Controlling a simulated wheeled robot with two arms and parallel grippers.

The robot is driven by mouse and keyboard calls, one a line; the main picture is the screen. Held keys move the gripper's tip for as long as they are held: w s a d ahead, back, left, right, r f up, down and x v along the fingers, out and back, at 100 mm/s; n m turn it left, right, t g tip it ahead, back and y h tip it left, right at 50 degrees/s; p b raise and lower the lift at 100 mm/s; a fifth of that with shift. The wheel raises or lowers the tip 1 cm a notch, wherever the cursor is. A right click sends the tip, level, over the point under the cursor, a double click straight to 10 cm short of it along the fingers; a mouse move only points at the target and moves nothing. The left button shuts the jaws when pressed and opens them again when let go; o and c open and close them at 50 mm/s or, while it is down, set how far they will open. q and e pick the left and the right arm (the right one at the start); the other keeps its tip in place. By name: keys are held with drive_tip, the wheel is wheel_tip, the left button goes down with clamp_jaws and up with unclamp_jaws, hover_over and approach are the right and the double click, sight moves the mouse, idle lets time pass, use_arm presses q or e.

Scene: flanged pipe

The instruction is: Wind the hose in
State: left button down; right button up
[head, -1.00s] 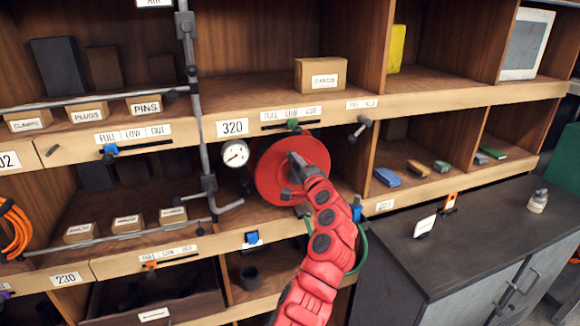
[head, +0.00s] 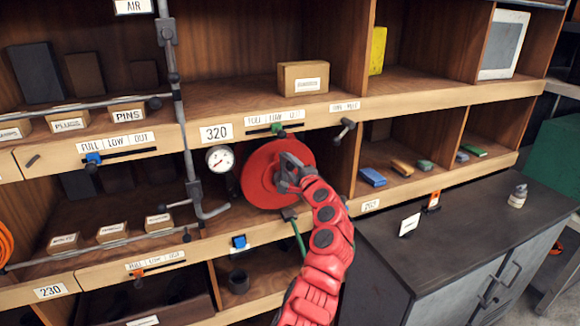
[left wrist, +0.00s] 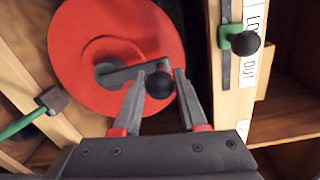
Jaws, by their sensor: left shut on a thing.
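The red hose reel (head: 262,172) is mounted on the shelf front and also fills the upper left of the left wrist view (left wrist: 150,35). Its grey crank arm (left wrist: 122,76) ends in a dark round knob (left wrist: 159,86). My left gripper (head: 286,180) is at the reel's face, its fingers (left wrist: 158,82) shut on the crank knob. The green hose (head: 299,240) hangs below the reel, with a grey end piece (head: 288,214) close to the reel's lower rim. The hose also shows in the left wrist view (left wrist: 16,127). My forearm hides part of the hose's surroundings. My right gripper is not in view.
A pressure gauge (head: 219,159) and a grey pipe (head: 180,110) stand left of the reel. A slider with a green knob (head: 277,128) is just above it. A small lever (head: 344,130) is at upper right. A dark cabinet (head: 455,220) stands at right.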

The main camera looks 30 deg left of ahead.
use_arm(q)
drive_tip(key=shift+c, duration=2.2)
unclamp_jaws()
drive_tip(key=shift+d, duration=0.1)
drive_tip(key=shift+s+d, duration=0.25)
drive_tip(key=b+v, duration=0.6)
drive_tip(key=v, duration=1)
drive_tip(key=shift+d, duration=0.3)
drive_tip(key=shift+s, duration=0.1)
